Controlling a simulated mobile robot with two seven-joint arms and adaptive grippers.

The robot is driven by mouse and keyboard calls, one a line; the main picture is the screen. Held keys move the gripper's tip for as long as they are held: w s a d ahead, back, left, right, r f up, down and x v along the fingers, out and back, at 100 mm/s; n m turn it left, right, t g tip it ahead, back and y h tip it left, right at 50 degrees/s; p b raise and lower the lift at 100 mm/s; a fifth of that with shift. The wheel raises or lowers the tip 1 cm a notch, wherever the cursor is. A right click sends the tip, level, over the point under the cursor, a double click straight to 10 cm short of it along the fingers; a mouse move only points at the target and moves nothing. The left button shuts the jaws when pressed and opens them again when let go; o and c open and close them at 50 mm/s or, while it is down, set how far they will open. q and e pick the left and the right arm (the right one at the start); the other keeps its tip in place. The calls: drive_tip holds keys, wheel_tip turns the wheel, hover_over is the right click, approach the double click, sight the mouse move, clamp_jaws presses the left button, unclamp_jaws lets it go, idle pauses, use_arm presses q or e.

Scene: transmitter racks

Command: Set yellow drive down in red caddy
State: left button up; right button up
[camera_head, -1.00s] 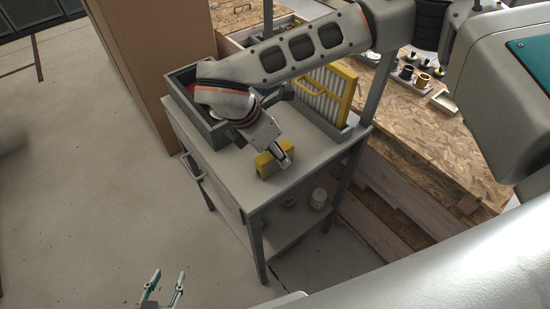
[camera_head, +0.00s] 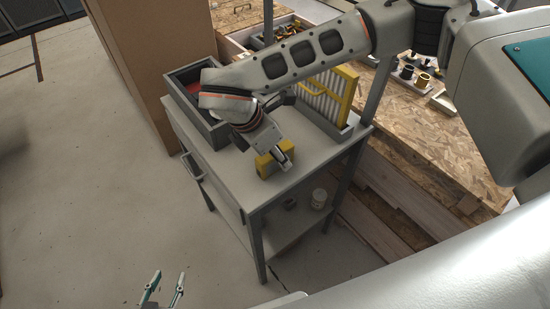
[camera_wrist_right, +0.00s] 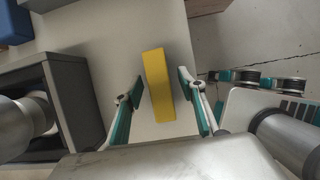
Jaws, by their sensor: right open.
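The yellow drive (camera_head: 268,165) is a block on the cart top near its front edge; it also shows in the right wrist view (camera_wrist_right: 159,85). My right gripper (camera_wrist_right: 160,92) is open, with one finger on each side of the drive and visible gaps between. In the head view my right gripper (camera_head: 288,161) is at the drive, partly hidden by its wrist. A grey open box (camera_head: 216,136) with a red patch inside (camera_head: 193,88) stands at the cart's back left; my arm hides part of it. My left gripper (camera_head: 165,288) is open and empty at the bottom edge.
The grey cart (camera_head: 300,178) has a lower shelf with a pale can (camera_head: 319,199). A yellow-framed ribbed panel (camera_head: 328,95) stands at the cart's right side. A tall cardboard-brown box (camera_head: 140,80) is behind left. Open floor lies to the left.

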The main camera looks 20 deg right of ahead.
clamp_jaws()
drive_tip(key=shift+r, duration=0.15)
